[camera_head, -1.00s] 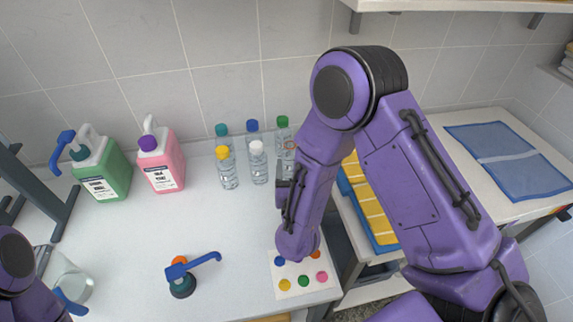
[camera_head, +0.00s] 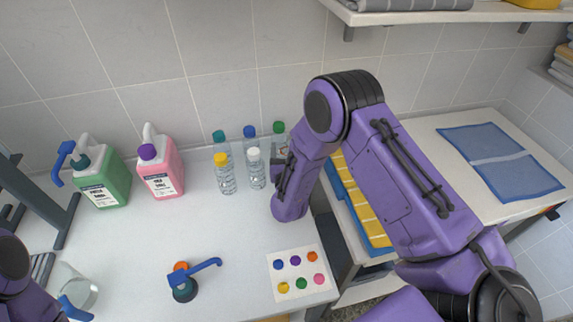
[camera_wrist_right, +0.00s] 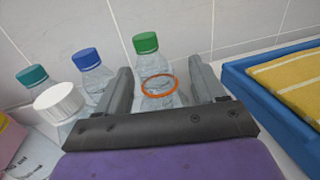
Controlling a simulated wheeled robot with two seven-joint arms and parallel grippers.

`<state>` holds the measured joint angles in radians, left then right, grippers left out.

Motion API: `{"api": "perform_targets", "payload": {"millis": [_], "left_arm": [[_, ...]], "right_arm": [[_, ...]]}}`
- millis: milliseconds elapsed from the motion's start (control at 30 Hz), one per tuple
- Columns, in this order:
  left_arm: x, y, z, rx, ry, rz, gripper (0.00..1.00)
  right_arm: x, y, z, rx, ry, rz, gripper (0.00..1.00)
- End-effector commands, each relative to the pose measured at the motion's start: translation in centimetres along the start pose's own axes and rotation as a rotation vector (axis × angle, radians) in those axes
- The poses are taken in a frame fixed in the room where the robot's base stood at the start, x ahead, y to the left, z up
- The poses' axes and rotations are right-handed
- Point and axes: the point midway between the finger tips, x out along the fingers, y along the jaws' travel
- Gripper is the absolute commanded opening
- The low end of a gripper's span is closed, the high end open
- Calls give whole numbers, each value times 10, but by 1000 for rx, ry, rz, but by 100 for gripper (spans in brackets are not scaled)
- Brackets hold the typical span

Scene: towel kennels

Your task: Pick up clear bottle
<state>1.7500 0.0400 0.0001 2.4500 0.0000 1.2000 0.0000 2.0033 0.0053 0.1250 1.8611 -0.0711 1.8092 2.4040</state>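Several clear bottles stand at the back of the counter. The green-capped bottle (camera_head: 280,134) is partly hidden by my right arm. In the right wrist view the green-capped bottle (camera_wrist_right: 153,65) stands upright between my right gripper's (camera_wrist_right: 161,70) spread fingers, with gaps on both sides. An orange ring (camera_wrist_right: 160,85) shows around its body. The blue-capped bottle (camera_wrist_right: 92,72) is just left of the left finger. The white-capped bottle (camera_head: 254,170), yellow-capped bottle (camera_head: 225,175) and teal-capped bottle (camera_head: 220,140) stand to the left. My left gripper is out of view.
A green jug (camera_head: 107,182) and a pink jug (camera_head: 160,173) stand left of the bottles. A blue pump (camera_head: 184,285), a clear jug (camera_head: 78,288) and a card with coloured dots (camera_head: 305,278) are nearer. A blue tray (camera_wrist_right: 262,100) is close to the right finger.

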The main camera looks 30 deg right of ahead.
Motion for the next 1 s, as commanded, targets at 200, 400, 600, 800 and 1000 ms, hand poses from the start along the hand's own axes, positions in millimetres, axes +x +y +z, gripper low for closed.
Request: {"api": "perform_targets", "payload": {"millis": [200, 400, 600, 800, 1000], "left_arm": [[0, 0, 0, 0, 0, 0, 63], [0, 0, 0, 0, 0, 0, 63], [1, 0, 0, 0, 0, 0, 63], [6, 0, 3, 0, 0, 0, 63], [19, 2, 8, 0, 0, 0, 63]], "right_arm": [[0, 0, 0, 0, 0, 0, 1], [0, 0, 0, 0, 0, 0, 0], [0, 0, 5, 1, -1, -1, 0], [-3, 2, 36, 5, -2, 0, 0], [-40, 18, 81, 7, -4, 1, 0]]}}
